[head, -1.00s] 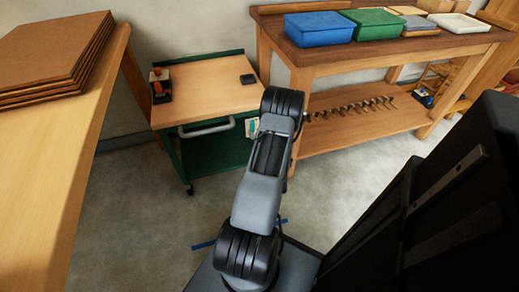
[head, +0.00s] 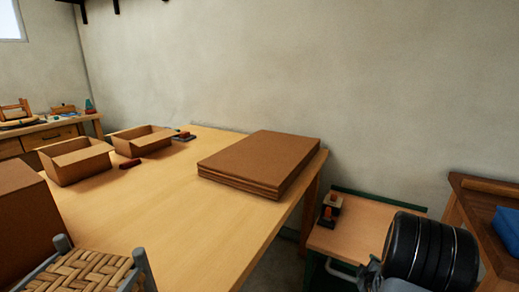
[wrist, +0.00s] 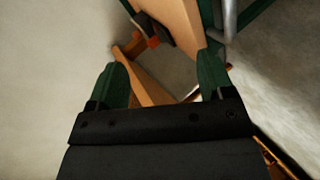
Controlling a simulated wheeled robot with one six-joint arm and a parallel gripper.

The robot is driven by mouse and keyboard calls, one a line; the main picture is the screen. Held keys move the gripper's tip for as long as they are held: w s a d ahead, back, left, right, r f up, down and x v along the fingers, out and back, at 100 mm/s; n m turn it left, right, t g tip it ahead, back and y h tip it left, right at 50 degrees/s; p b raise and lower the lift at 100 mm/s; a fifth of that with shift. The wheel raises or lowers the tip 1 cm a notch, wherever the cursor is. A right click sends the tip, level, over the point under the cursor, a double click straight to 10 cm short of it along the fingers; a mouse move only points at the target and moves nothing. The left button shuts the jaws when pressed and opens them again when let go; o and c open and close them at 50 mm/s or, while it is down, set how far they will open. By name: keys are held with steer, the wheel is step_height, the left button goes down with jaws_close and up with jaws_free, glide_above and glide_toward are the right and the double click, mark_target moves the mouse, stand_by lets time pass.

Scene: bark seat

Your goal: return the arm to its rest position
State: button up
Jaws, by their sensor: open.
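My arm shows at the lower right edge of the head view, with a black ribbed joint and a piece of grey link. The rest of the arm is out of that frame. My gripper (wrist: 162,80) shows in the wrist view, its two green fingers spread apart on a dark mount. Nothing is between the fingers, so it is open and empty. Behind them are a wooden surface and a green frame, with bare floor around. The gripper itself is not seen in the head view.
A green cart (head: 350,238) with a wooden top stands beside my arm. A bench with a blue bin (head: 508,228) is at the right edge.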

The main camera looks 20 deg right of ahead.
steer(key=w+a+r+m+g+y+p, duration=0.1)
steer(key=a+r+m+g+y+p, duration=0.25)
steer(key=a+r+p, duration=1.15)
steer(key=s+a+r+m+g+y, duration=0.1)
steer(key=s+a+r+m, duration=0.1)
steer(key=s+a+r, duration=0.3)
steer(key=s+a+r+m+g+y, duration=0.1)
steer(key=s+a+r, duration=0.4)
steer(key=a+r, duration=0.7)
steer(key=shift+s+a+m+g+y, duration=0.3)
steer(key=shift+a+m+g+y, duration=0.05)
steer(key=shift+g+y, duration=0.35)
steer(key=shift+c, duration=0.4)
